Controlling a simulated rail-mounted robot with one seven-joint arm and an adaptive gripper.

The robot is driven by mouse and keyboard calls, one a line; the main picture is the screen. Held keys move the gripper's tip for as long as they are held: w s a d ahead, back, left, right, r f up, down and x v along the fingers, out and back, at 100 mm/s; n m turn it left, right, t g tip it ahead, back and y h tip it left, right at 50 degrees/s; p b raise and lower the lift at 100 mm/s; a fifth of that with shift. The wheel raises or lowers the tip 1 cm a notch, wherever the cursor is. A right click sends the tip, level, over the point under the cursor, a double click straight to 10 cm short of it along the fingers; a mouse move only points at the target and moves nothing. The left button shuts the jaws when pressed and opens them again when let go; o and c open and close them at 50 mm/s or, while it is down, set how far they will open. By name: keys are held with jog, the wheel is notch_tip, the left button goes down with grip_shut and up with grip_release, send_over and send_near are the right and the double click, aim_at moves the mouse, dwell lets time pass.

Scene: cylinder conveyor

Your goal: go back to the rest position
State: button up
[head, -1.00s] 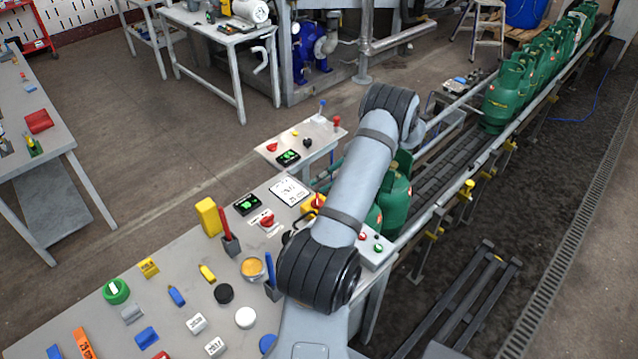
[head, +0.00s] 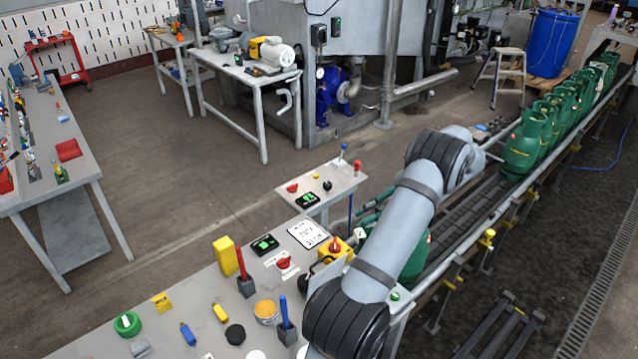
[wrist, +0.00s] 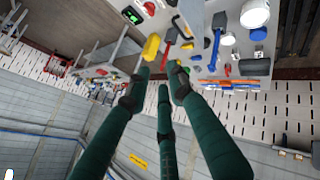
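My gripper (wrist: 158,76) shows in the wrist view as long dark green fingers with dark tips. The fingers are apart, and I see nothing between them. In the head view my gripper (head: 360,213) is partly hidden behind my raised grey arm, with its fingers pointing left near the end of the grey work table (head: 190,285). A green gas cylinder (head: 416,258) stands on the conveyor behind my forearm, mostly hidden by it. I see no contact between my gripper and the cylinder, though the arm blocks part of that spot.
The table carries a yellow block (head: 226,256), a red-handled tool (head: 242,268), a red button (head: 285,263) and other small items. A small side table (head: 325,190) stands behind. More green cylinders (head: 525,145) line the conveyor (head: 465,225).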

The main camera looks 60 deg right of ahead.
jog(key=x, duration=1.2)
